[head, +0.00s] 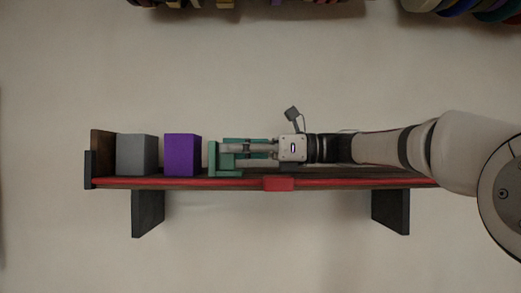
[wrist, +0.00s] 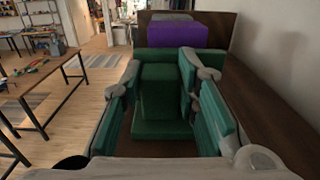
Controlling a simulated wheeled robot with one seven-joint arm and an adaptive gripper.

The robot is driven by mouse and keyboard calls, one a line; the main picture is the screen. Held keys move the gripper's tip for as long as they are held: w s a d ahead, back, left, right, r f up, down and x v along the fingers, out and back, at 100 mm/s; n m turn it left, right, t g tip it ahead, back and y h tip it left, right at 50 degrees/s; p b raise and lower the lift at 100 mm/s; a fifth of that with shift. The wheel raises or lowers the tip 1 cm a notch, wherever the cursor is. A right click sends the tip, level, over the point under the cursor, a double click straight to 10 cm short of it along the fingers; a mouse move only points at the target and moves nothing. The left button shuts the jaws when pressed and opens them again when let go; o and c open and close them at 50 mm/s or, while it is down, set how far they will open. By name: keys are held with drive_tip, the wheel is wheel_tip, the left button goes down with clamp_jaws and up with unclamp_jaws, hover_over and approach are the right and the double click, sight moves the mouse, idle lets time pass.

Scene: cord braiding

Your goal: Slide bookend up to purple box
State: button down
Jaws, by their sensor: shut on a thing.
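The green bookend (head: 213,158) stands upright on the wall shelf, just right of the purple box (head: 182,155). A narrow gap shows between them in the head view. My gripper (head: 232,155) reaches in from the right and is shut on the bookend. In the wrist view, the bookend's middle block (wrist: 162,92) sits between my two fingers, with its upright plate (wrist: 208,56) beyond. The purple box (wrist: 190,33) shows behind that plate, its lower part hidden.
A grey box (head: 137,155) stands left of the purple box, by the brown end panel (head: 102,146). A red strip (head: 180,183) with a red block (head: 279,184) runs along the shelf's front edge. In the wrist view, bare shelf (wrist: 262,105) lies right of my fingers.

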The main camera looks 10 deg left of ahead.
drive_tip(key=shift+x, duration=1.1)
drive_tip(key=c, duration=1.2)
unclamp_jaws()
drive_tip(key=shift+w+d, duration=0.1)
drive_tip(key=shift+d, duration=0.05)
drive_tip(key=v, duration=1.1)
drive_tip(key=shift+d, duration=0.4)
